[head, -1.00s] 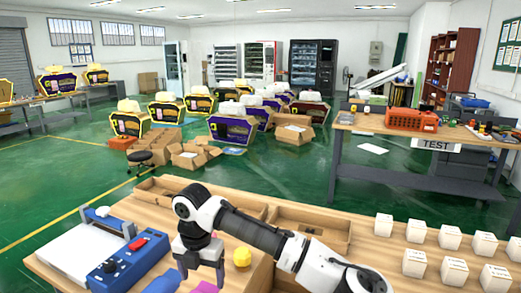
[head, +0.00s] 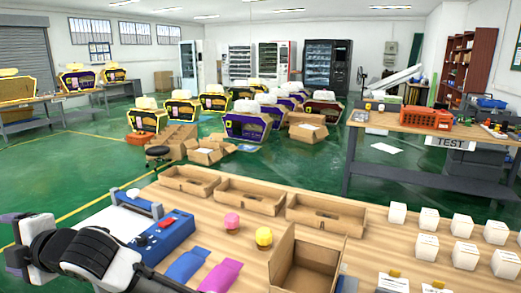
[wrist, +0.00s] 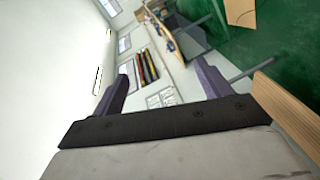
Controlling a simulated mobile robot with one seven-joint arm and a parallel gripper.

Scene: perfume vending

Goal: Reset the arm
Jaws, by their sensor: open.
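My gripper (head: 12,244) is at the far left edge of the head view, raised over the left end of the wooden table (head: 200,275). Its jaws are apart and nothing shows between them. In the wrist view its two purple-grey fingers (wrist: 161,82) stand well apart with only the distant room behind them. My black and white forearm covers the table's front left corner.
A blue sealing machine (head: 160,238) is close to my arm. Blue and magenta pouches (head: 187,265), pink (head: 231,222) and yellow (head: 264,236) bottle tops, an open cardboard box (head: 300,268), low trays (head: 250,196) and several white boxes (head: 428,246) occupy the table.

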